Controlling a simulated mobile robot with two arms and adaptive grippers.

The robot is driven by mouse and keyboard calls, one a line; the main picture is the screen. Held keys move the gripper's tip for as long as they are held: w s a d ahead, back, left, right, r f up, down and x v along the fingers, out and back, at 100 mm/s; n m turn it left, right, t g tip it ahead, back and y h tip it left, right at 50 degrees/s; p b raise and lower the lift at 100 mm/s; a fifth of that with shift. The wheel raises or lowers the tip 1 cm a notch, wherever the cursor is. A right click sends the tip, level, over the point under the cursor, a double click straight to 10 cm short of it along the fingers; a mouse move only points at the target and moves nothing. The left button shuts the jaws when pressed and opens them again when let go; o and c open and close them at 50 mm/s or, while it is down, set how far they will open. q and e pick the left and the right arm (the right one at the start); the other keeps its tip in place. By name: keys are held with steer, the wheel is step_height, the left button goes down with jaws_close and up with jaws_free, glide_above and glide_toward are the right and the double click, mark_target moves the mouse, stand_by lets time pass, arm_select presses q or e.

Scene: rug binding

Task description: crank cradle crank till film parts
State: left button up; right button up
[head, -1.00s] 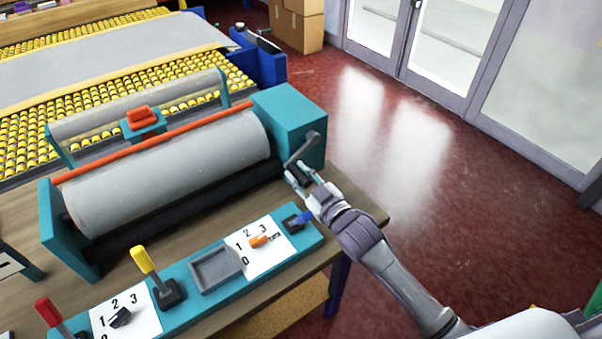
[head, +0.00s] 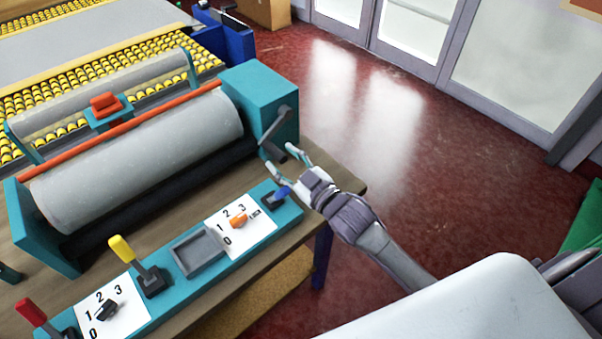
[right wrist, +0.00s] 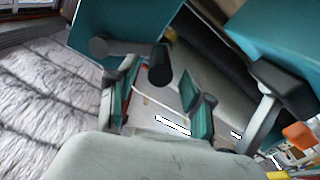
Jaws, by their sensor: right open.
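The teal cradle (head: 262,95) stands on the wooden bench with a long grey roll (head: 140,165) lying in it, which I take for the film. Its dark crank (head: 276,125) is on the right end box, the arm slanting down to a grip (head: 270,150). My right gripper (head: 281,160) is open, its fingertips either side of the crank grip. In the right wrist view, the grip (right wrist: 160,64) shows just ahead of the open fingers (right wrist: 160,95); I cannot tell whether they touch it. My left gripper is not in view.
A teal control strip (head: 165,252) with red, yellow and blue levers and numbered dials runs along the bench's front edge. A yellow roller conveyor (head: 60,100) stands behind the cradle. The red floor (head: 420,170) to the right is open.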

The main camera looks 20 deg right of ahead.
steer(key=v, duration=0.8)
steer(key=shift+s, duration=0.1)
stand_by(1.7)
